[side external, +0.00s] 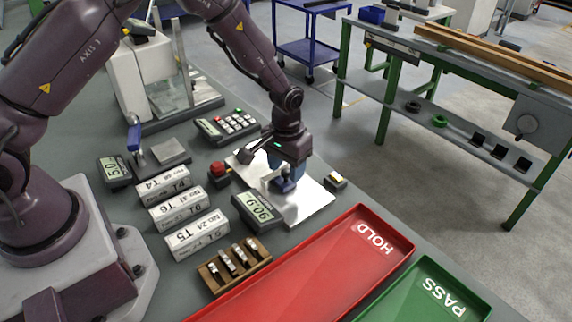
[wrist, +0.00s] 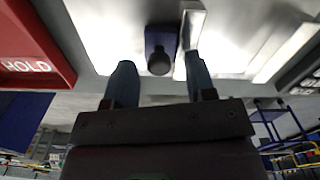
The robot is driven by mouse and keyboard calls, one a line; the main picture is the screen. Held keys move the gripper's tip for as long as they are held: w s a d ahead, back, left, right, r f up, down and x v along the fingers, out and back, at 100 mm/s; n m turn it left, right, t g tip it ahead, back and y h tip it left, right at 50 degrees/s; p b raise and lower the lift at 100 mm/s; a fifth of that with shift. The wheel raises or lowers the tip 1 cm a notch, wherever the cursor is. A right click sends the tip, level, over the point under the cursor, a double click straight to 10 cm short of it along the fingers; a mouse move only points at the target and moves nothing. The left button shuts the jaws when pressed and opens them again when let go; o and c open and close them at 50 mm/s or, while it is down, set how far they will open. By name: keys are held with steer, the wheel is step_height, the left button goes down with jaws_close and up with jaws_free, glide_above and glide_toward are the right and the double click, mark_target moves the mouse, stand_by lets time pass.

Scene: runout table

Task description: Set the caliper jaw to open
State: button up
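My gripper (wrist: 160,88) is over a bright metal plate (side external: 309,204), with its two blue fingers apart. In the wrist view a dark blue block with a round black knob (wrist: 160,62) shows ahead of and between the fingers. A pale upright bar (wrist: 193,35) stands just right of it. These look like the caliper's jaw parts, but I cannot tell how wide the jaw is. In the side view my gripper (side external: 284,184) hides most of this spot. A readout (side external: 257,212) beside the plate shows digits like 90.9. No contact is clear.
A red HOLD tray (side external: 315,265) and a green PASS tray (side external: 425,290) lie in front. Labelled blocks (side external: 180,212), a wooden rack (side external: 233,264), a keypad unit (side external: 227,124), a red button (side external: 219,170) and a blue-levered device (side external: 134,140) crowd the table around the plate.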

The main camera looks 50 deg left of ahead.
mark_target(286, 170)
step_height(286, 170, up, 13)
stand_by(0.6)
steer(key=s+a+r+m+t, duration=0.1)
steer(key=s+r+t, duration=0.1)
steer(key=s+r, duration=0.6)
steer(key=s+a+r+m+t, duration=0.1)
steer(key=s+r+t, duration=0.2)
steer(key=s+r, duration=0.6)
steer(key=s, duration=0.6)
steer(key=shift+s+a+m+t, duration=0.2)
steer(key=shift+s+m+t, duration=0.1)
